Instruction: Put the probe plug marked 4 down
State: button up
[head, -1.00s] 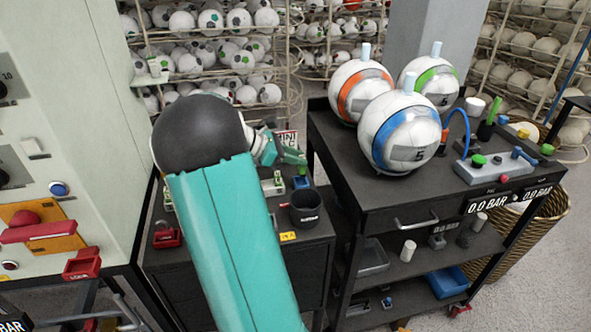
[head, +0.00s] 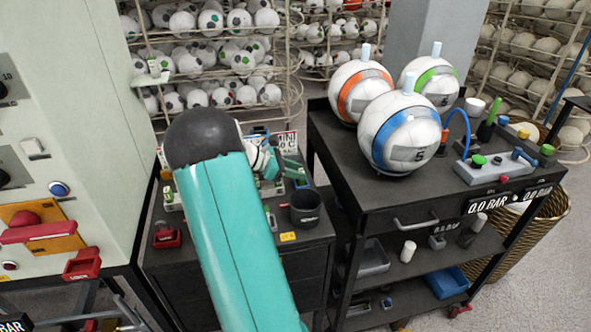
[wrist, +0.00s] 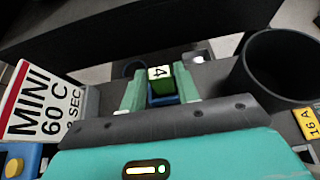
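The probe plug marked 4 (wrist: 159,76) shows in the wrist view as a green block with a pale numbered top. It stands between the two green fingers of my gripper (wrist: 160,87), with a blue piece (wrist: 163,100) at its lower end. The fingers look spread, with a narrow gap beside the plug. In the head view my gripper (head: 291,168) is over the small dark bench, just above a blue block (head: 301,182). The plug cannot be made out clearly there. Whether the plug's lower end is fully seated is hidden.
A dark cup (head: 306,209) stands close to my gripper; it also shows in the wrist view (wrist: 276,72). A sign reading MINI 60 C (wrist: 42,108) stands on the other side. The black cart (head: 385,205) with three large balls is to the right.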

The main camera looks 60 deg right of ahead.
jog(key=shift+o, duration=1.3)
jog(key=shift+r, duration=0.2)
jog(key=v, duration=1.2)
jog(key=shift+a, duration=0.1)
